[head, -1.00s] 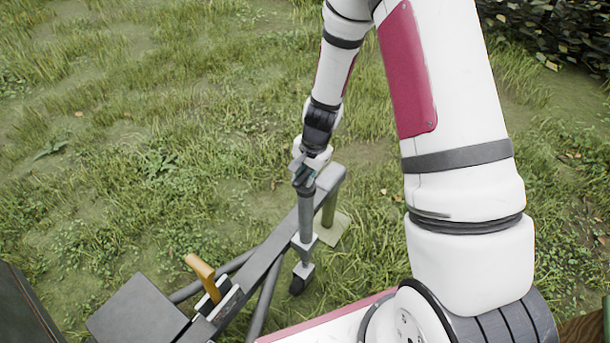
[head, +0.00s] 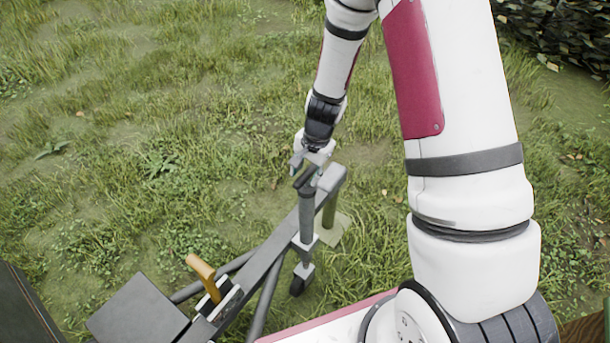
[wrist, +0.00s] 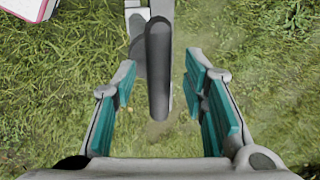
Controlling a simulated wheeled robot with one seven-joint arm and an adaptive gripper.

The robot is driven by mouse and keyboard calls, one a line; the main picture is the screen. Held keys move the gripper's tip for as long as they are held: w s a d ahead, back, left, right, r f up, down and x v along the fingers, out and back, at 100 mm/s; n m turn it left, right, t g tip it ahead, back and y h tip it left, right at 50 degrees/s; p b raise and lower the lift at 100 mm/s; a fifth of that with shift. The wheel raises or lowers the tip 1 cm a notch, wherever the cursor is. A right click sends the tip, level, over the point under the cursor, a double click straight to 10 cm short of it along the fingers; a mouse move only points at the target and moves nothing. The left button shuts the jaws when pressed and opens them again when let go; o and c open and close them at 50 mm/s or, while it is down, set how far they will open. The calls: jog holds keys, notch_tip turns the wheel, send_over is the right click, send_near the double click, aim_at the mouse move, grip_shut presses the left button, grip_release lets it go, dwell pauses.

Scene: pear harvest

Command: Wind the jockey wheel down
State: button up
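The jockey wheel stands upright beside the grey drawbar: its grey tube (head: 306,213) is topped by a dark crank handle (head: 306,178), and its small dark wheel (head: 299,284) is low in the grass. My gripper (head: 305,168) is at the top of the tube, around the handle. In the wrist view my gripper (wrist: 160,78) is open. The dark rounded handle (wrist: 158,70) lies between its teal pads, with a visible gap on both sides. Whether the wheel touches the ground is hidden by grass.
The grey drawbar (head: 262,265) runs diagonally beneath my gripper. A lever with an orange grip (head: 203,267) rises from it at lower left, beside a grey box (head: 137,314). Open grass lies beyond.

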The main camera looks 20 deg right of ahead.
notch_tip(320, 180, up, 10)
jog(key=s+d, duration=0.1)
jog(key=shift+s+f, duration=0.2)
jog(key=shift+s, duration=0.1)
dwell(0.3)
